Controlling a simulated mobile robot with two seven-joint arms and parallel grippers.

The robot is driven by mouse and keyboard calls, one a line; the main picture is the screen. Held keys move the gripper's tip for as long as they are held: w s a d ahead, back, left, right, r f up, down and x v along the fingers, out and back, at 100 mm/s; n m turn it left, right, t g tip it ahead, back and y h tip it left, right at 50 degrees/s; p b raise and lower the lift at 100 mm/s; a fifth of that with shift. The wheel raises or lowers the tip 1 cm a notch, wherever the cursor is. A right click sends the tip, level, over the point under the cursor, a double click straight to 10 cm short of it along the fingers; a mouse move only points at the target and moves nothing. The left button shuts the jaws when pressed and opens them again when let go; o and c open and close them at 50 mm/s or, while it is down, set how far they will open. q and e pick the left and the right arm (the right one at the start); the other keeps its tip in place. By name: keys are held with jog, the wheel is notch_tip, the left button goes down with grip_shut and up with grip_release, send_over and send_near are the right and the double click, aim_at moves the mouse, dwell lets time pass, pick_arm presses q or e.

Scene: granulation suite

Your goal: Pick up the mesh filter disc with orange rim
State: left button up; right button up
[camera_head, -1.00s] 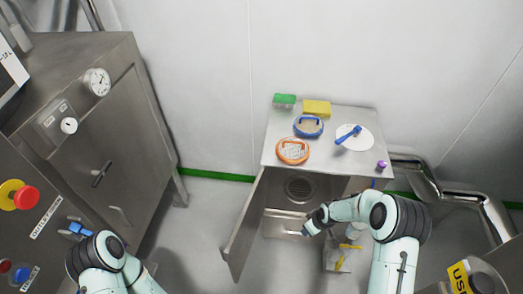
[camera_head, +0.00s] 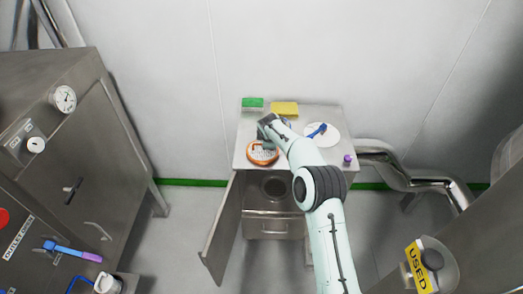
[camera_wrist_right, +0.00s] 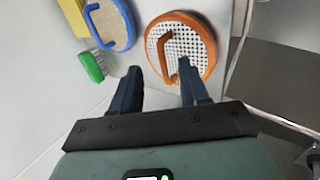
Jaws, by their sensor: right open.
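The mesh filter disc with orange rim (camera_head: 263,158) lies on the steel table top near its front left corner. In the right wrist view the disc (camera_wrist_right: 158,28) shows white mesh and an orange handle (camera_wrist_right: 166,50). My right gripper (camera_head: 264,138) is over the table at the disc's far side. In the wrist view my right gripper (camera_wrist_right: 161,72) is open and empty. One fingertip overlaps the disc's mesh near the handle, and the other is beside the rim. Contact cannot be told. My left gripper is not in view.
A blue-rimmed disc (camera_wrist_right: 124,38) is beside the orange one, mostly hidden by my arm in the head view. A green brush (camera_head: 252,103), yellow block (camera_head: 285,108), white round plate (camera_head: 329,140) with a blue tool, and purple item (camera_head: 348,159) share the table (camera_head: 243,135). An open door (camera_head: 222,235) hangs below.

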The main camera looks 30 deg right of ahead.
aim_at(268, 152)
jog(key=shift+w+d+f, duration=0.15)
jog(key=shift+w+f, duration=0.15)
jog(key=shift+f, duration=0.15)
jog(key=x, duration=0.1)
jog(key=p+x, duration=0.1)
jog(key=x, duration=0.2)
jog(key=shift+w+a+f+p, duration=0.1)
jog(key=shift+w+a+p, duration=0.15)
jog(key=shift+p, duration=0.15)
jog(key=shift+w+d+f, duration=0.1)
jog(key=shift+w+f, duration=0.05)
jog(key=shift+f, duration=0.25)
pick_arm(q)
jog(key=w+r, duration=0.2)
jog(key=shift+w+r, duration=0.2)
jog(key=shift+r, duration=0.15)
pick_arm(e)
grip_shut()
